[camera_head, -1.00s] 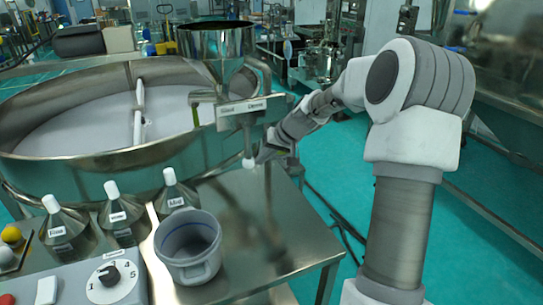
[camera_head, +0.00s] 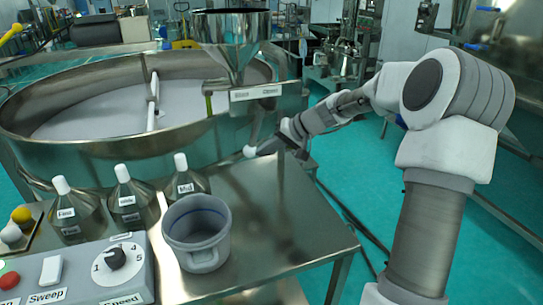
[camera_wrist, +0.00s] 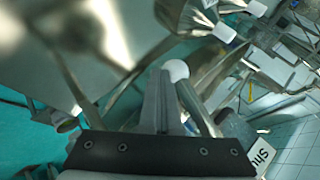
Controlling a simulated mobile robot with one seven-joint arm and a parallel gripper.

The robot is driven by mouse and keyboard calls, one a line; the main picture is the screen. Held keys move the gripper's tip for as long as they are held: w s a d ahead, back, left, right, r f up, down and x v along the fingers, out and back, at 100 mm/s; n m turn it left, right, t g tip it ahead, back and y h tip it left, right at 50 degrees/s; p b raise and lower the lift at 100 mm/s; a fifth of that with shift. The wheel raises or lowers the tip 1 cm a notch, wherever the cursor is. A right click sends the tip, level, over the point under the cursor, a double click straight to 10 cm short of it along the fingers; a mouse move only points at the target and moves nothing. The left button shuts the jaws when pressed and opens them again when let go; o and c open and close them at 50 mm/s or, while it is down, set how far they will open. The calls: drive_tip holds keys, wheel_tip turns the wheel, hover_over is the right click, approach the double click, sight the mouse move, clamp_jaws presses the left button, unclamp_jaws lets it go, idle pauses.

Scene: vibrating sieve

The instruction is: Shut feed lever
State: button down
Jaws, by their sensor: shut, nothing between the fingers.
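The feed lever (camera_head: 254,132) hangs under the steel hopper (camera_head: 232,35) and ends in a white ball knob (camera_head: 250,151). It leans slightly left. A label plate (camera_head: 256,93) above it reads Shut at left and Open at right. My gripper (camera_head: 266,148) is just right of the knob, its fingers shut and empty. In the wrist view the shut fingers (camera_wrist: 162,92) lie close beside the knob (camera_wrist: 175,70) and the lever rod (camera_wrist: 195,105). I cannot tell whether they touch it. Part of a Shut label (camera_wrist: 263,154) shows at the lower right.
A large round sieve (camera_head: 100,150) stands at left behind a steel table (camera_head: 260,215). Several labelled metal cones (camera_head: 135,205) with white tops, a grey bucket (camera_head: 197,245) and a control panel (camera_head: 110,275) stand at front. The table's right half is clear.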

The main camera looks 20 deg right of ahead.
drive_tip(key=shift+a+r+m+t+y+b, duration=0.15)
drive_tip(key=shift+a+r+m+y+b, duration=0.1)
drive_tip(key=shift+a+y+b, duration=0.5)
drive_tip(key=shift+a+r+m+t+y+b, duration=0.2)
drive_tip(key=shift+a+y+b, duration=0.35)
drive_tip(key=shift+a, duration=0.35)
drive_tip(key=shift+a+r+m+t+y+b, duration=0.15)
drive_tip(key=shift+a+m+y+b, duration=0.1)
drive_tip(key=shift+a+y+b, duration=0.4)
drive_tip(key=shift+a, duration=0.25)
